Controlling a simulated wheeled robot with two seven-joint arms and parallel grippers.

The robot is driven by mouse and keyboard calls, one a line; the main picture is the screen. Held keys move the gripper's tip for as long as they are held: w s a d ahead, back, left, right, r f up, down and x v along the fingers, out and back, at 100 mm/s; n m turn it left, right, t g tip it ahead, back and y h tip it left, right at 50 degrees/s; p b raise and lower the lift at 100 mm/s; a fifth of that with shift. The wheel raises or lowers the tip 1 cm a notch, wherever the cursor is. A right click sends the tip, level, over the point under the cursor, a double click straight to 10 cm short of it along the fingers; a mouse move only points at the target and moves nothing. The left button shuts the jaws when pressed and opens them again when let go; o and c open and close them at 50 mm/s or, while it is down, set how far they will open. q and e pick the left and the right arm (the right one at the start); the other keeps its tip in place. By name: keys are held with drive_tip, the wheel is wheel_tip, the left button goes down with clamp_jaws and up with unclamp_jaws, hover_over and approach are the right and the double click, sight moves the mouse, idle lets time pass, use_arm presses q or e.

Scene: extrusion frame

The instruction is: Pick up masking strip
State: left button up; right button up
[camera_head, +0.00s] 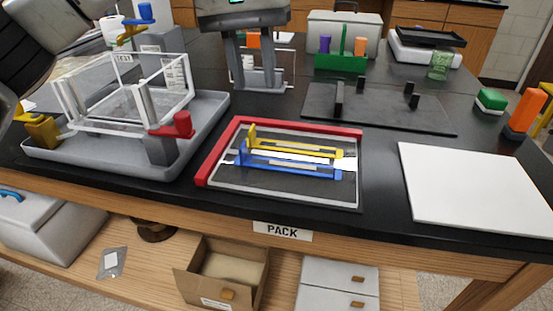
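A thin white strip (338,161), possibly the masking strip, lies in the dark tray with a red L-shaped edge (300,127) at the middle of the bench. It passes between a yellow bracket (300,145) and a blue bracket (290,165), which hide part of it. Pale strips also show along the brackets, so I cannot tell for sure which is the masking strip. My black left arm (28,42) comes in at the upper left, well away from this tray. Its fingertips cannot be made out. My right gripper is not in view.
A clear frame (125,95) stands in a grey tray (95,158) at left. A grey device (258,78) stands behind the red-edged tray. A dark plate with black posts (430,118) and a white board (480,190) lie to the right. A PACK label (283,231) marks the front edge.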

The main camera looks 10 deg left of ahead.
use_arm(q)
drive_tip(key=a+r, duration=0.2)
drive_tip(key=y+b, duration=0.1)
hover_over(244, 141)
drive_tip(key=shift+t, duration=0.3)
wheel_tip(244, 141, down, 10)
drive_tip(key=shift+s+a+r, duration=0.15)
drive_tip(key=shift+r, duration=0.1)
drive_tip(key=shift+f, duration=3.1)
drive_tip(key=shift+c, duration=0.3)
clamp_jaws()
